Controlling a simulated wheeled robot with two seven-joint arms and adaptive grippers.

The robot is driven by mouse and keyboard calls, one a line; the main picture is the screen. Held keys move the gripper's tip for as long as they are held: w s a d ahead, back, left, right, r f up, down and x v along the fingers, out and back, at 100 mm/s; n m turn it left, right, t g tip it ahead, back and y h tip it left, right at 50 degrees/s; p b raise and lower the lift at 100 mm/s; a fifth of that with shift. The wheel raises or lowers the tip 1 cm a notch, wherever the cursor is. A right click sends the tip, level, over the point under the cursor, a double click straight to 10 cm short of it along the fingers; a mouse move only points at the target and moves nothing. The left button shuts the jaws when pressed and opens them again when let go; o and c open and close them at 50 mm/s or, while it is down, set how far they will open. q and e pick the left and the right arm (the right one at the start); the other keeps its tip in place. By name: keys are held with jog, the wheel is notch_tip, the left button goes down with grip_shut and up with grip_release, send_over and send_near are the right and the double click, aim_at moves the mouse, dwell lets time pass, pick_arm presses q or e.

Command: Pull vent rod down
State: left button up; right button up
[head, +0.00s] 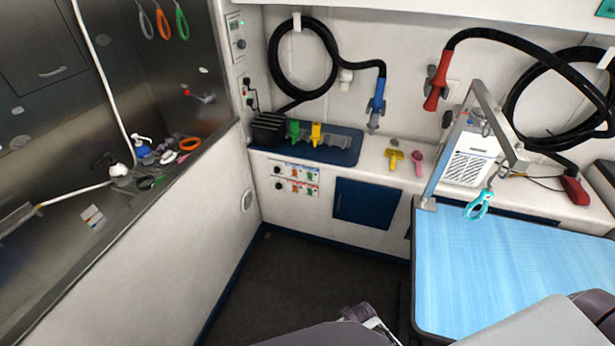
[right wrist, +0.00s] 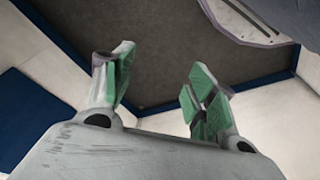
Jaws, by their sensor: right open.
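I cannot make out a vent rod for certain in either view. A thin white hose or rod (head: 105,75) runs down the steel wall at the left in the head view; I cannot tell which it is. My right gripper (right wrist: 158,90) shows in the right wrist view with its green-padded fingers wide apart. Nothing is between them, and the dark floor (right wrist: 185,50) lies beyond. Grey parts of my own arm show at the bottom of the head view. My left gripper is not in view.
A blue grooming table (head: 520,275) with a metal post (head: 447,150) stands at the right. A white counter (head: 375,160) with clippers and brushes runs along the back. Coiled black hoses (head: 275,60) hang above it. The dark floor (head: 300,285) is clear in the middle.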

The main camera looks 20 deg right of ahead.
jog(key=w+a+r+t+y, duration=0.1)
jog(key=w+a+r+t, duration=0.15)
jog(key=w+r, duration=1.55)
jog(key=w+a+r+t, duration=0.1)
jog(key=w+r+t, duration=0.3)
jog(key=r, duration=2.8)
jog(key=w+a+r+t+y, duration=0.15)
jog(key=w+r, duration=1.05)
jog(key=r, duration=1.3)
jog(key=s+r+t, duration=0.2)
jog(key=s+r, duration=0.1)
jog(key=r, duration=1.2)
jog(key=s+r+t, duration=0.2)
jog(key=r, duration=1.3)
jog(key=s+r+t, duration=0.3)
jog(key=s+r, duration=1.7)
jog(key=r, duration=0.3)
jog(key=shift+s+d+r+y, duration=0.15)
jog(key=shift+d+r+y, duration=0.05)
jog(key=shift+d+y, duration=0.2)
